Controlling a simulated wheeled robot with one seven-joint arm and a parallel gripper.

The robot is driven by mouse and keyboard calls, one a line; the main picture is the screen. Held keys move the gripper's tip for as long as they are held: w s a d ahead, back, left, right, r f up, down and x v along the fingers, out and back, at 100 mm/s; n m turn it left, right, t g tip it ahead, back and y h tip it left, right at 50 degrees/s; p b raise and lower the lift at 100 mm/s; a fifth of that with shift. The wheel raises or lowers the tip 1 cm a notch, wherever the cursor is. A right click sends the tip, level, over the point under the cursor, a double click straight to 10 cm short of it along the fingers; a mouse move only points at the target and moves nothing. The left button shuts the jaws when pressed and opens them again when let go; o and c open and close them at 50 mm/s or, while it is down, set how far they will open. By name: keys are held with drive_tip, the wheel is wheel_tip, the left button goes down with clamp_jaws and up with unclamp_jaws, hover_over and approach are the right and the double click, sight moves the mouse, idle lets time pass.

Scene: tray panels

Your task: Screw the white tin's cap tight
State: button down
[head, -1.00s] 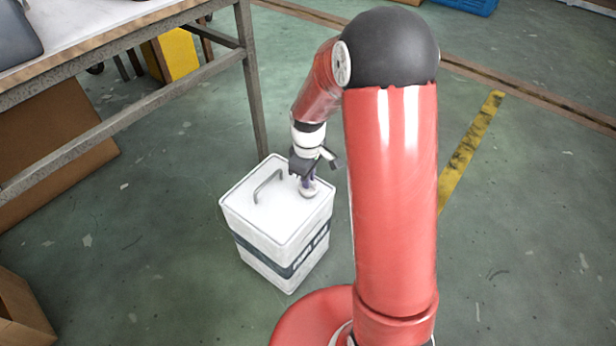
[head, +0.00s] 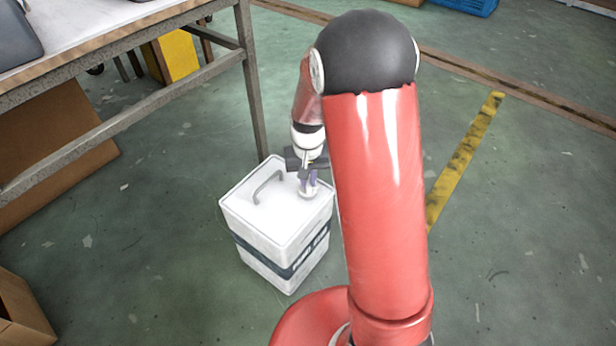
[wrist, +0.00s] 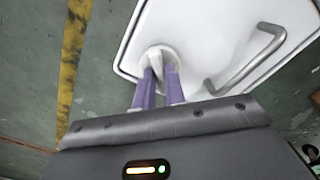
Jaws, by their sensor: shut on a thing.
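The white tin (head: 270,225) stands upright on the floor, a square can with a dark band and a grey handle (head: 268,186) on top. Its white cap (wrist: 158,58) is on the spout near one edge of the top. My gripper (wrist: 160,78) is shut on the cap, its two purple fingers on either side of it. In the head view my gripper (head: 309,184) is over the right part of the tin's top, and the cap is mostly hidden there. I cannot tell how tight the cap sits.
A workbench (head: 150,38) with metal legs stands at the upper left, one leg (head: 252,95) just behind the tin. Cardboard boxes (head: 60,130) lie at the left. A yellow floor stripe (head: 465,155) runs at the right, where the floor is clear.

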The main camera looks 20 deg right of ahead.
sight(308, 182)
drive_tip(key=m+p, duration=0.1)
drive_tip(key=m, duration=0.3)
drive_tip(key=shift+r+m, duration=0.1)
drive_tip(key=shift+m, duration=0.2)
drive_tip(key=shift+m+p, duration=0.65)
drive_tip(key=shift+m, duration=1.25)
drive_tip(key=c, duration=1.5)
unclamp_jaws()
drive_tip(key=shift+o, duration=0.2)
wheel_tip(308, 182, up, 7)
drive_tip(key=shift+r+p, duration=0.1)
drive_tip(key=shift+p, duration=0.4)
drive_tip(key=shift+r, duration=0.2)
